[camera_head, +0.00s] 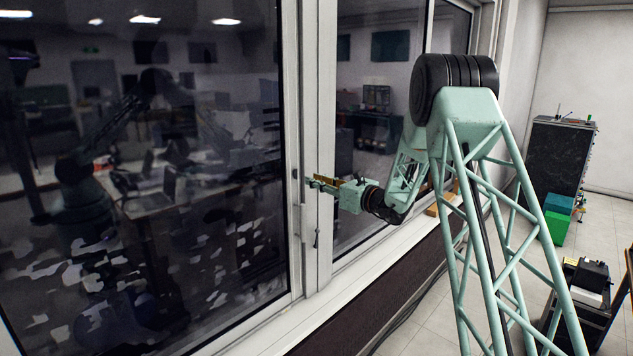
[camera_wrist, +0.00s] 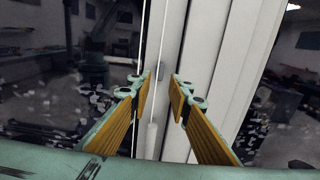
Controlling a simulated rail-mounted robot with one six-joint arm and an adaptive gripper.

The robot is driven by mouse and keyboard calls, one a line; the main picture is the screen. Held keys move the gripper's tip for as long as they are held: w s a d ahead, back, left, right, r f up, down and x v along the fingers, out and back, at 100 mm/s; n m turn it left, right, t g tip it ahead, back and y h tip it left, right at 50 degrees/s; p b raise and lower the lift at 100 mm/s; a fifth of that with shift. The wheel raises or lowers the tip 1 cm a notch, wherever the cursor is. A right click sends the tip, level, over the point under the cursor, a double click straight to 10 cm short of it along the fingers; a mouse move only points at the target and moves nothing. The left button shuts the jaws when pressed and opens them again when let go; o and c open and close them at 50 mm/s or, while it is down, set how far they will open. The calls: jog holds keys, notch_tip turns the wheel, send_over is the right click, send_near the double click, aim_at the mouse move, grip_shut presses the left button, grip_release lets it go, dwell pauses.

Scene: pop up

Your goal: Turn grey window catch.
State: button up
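My gripper (camera_head: 312,182) reaches left to the white window frame, at about mid-height of the post between two panes. In the wrist view my gripper (camera_wrist: 163,92) is open, its two yellow-lined fingers apart on either side of a strip of the frame. A slim grey upright piece (camera_wrist: 151,138) shows lower between the fingers. In the head view a small hanging part (camera_head: 316,238) shows below my gripper. I cannot tell whether the fingers touch the catch.
Dark glass (camera_head: 140,180) fills the left and reflects the room. The white sill (camera_head: 400,245) runs along below the window. A dark cabinet (camera_head: 560,160) and green and blue boxes (camera_head: 557,215) stand far right. Open floor lies between them and the window.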

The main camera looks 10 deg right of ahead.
aim_at(299, 175)
jog(key=shift+w, duration=0.1)
jog(key=shift+p+x, duration=1.05)
jog(key=shift+x, duration=1.45)
jog(key=shift+w+a+f+b, duration=0.1)
jog(key=shift+w+a+b, duration=0.35)
jog(key=shift+w+a, duration=0.3)
jog(key=shift+w, duration=0.25)
jog(key=c, duration=0.5)
